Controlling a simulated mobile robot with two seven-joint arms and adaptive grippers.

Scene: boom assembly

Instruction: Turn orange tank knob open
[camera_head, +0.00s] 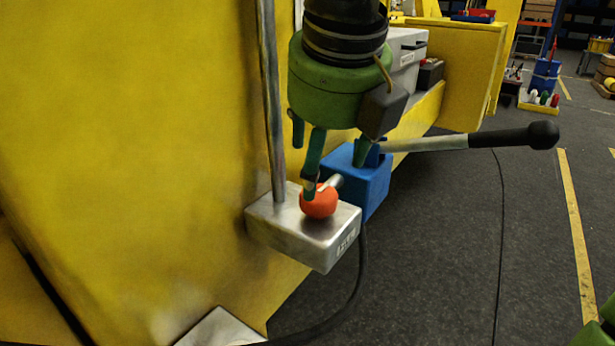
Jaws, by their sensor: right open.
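The orange tank knob (319,203) is a round ball on top of a silver metal block (290,235) fixed beside the yellow body. A short silver rod shows at the knob's upper right. My right gripper (335,172), green with a black wrist, points down from above and is open. One teal finger overlaps the knob's upper left side in the picture; I cannot tell whether it touches. Another finger is to the right, in front of a blue block.
A blue block (368,186) stands right behind the silver block, and a long lever with a black handle (512,136) sticks out to the right. A vertical metal pipe (270,100) rises left of the knob. Dark floor (450,240) is open at right, crossed by a thin cable.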

